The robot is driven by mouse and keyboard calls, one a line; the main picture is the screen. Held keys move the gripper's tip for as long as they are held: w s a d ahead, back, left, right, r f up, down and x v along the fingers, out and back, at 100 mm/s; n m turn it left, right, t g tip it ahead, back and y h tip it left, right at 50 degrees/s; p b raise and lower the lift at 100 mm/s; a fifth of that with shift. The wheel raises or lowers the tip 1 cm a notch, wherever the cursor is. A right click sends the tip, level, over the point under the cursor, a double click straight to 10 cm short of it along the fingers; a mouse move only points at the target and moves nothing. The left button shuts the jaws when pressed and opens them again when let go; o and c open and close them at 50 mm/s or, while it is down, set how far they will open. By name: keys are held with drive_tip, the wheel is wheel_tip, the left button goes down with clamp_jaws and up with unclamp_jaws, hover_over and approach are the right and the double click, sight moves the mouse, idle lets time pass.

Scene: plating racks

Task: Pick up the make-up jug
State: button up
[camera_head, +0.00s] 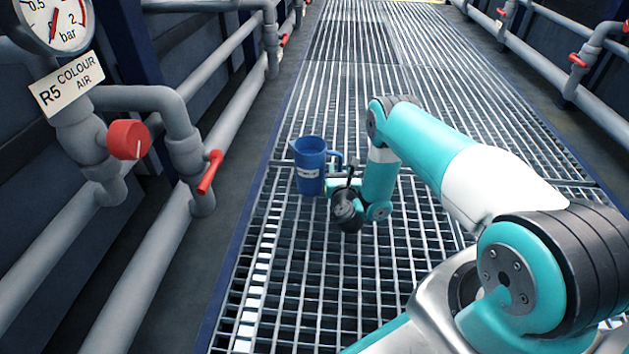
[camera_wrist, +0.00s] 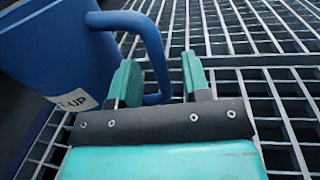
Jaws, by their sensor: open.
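The make-up jug (camera_head: 309,167) is blue, with a pale label on its side and a handle on its right. It stands upright on the metal grating, near the left edge of the walkway. In the wrist view the jug (camera_wrist: 55,50) fills the upper left, and its handle (camera_wrist: 155,55) curves down to between the finger ends. My gripper (camera_wrist: 160,85) is open, with one teal finger on each side of the handle's lower part. I cannot tell whether either finger touches the handle. In the head view my wrist partly hides the gripper, close to the jug's right.
The grating walkway (camera_head: 330,290) is clear around the jug. Grey pipes with a red knob (camera_head: 128,139) and a red lever (camera_head: 210,172) run along the left. A gauge (camera_head: 55,22) and a sign (camera_head: 67,84) reading "R5 COLOUR AIR" are at upper left. More pipes (camera_head: 540,70) line the right.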

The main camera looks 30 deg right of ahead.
drive_tip(key=shift+w+d+f+b, duration=0.2)
drive_tip(key=shift+w+b, duration=0.25)
drive_tip(key=shift+b, duration=0.25)
drive_tip(key=shift+w+r, duration=0.15)
drive_tip(key=shift+r, duration=0.1)
drive_tip(key=shift+d, duration=0.1)
clamp_jaws()
drive_tip(key=shift+r, duration=0.1)
wheel_tip(320, 180, up, 20)
drive_tip(key=p, duration=1.4)
